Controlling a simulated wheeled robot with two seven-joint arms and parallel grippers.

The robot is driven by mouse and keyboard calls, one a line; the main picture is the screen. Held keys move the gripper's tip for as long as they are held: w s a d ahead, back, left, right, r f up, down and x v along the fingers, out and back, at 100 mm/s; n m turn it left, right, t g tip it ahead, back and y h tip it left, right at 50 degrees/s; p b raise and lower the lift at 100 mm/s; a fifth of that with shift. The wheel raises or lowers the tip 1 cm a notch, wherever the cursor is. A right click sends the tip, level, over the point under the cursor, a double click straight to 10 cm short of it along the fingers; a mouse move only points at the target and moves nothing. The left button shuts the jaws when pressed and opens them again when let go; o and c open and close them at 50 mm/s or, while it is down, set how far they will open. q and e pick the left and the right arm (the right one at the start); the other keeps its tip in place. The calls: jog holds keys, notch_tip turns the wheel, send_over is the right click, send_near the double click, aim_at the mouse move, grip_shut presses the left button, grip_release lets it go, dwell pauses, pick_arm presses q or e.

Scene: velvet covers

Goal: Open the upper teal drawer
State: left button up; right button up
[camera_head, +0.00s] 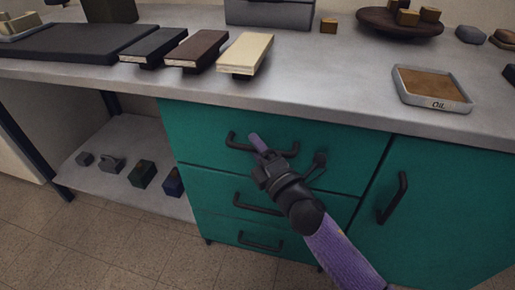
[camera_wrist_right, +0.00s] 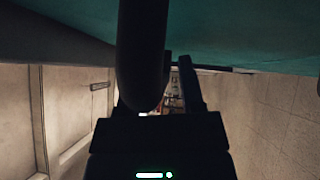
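The upper teal drawer (camera_head: 205,142) is the top front in the cabinet under the counter and looks flush and shut. Its dark bar handle (camera_head: 284,153) runs across the upper middle of the front. My right gripper (camera_head: 262,150) reaches up from below, with a purple tip in front of the handle's middle and covering part of it. In the right wrist view, the teal front (camera_wrist_right: 240,35) fills the top, close by, and a thick dark shape stands beside a thin finger. I cannot tell whether the fingers hold the handle. My left gripper is not in view.
Lower teal drawers with handles (camera_head: 258,204) sit below, and a teal door with a handle (camera_head: 392,198) is at right. On the counter stand books (camera_head: 197,50) and an oil tray (camera_head: 433,104). An open shelf (camera_head: 125,142) with small blocks is at left.

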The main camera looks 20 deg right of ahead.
grip_shut()
dwell(0.8)
dwell(0.4)
